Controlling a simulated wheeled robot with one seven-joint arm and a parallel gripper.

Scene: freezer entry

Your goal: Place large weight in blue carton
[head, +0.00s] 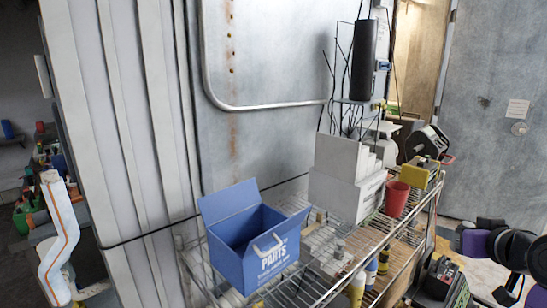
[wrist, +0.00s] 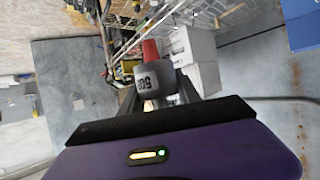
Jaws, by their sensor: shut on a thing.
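The blue carton (head: 270,264), marked PARTS, stands open with its flaps up on the left end of the wire rack in the head view. Part of a blue thing, likely the same carton, shows at the top right of the wrist view (wrist: 303,28). In the wrist view my gripper (wrist: 157,92) is shut on a grey cylindrical weight (wrist: 148,80) with dark digits on its side. In the head view my purple hand (head: 474,244) is at the right, clear of the rack and well to the right of the carton.
Small grey weights (head: 340,249) stand on the wire rack (head: 310,282) right of the carton. White boxes (head: 338,195), a red cup (head: 397,199) and a yellow device (head: 419,174) stand farther back. A dark device (head: 440,281) is at lower right. A wall backs the rack.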

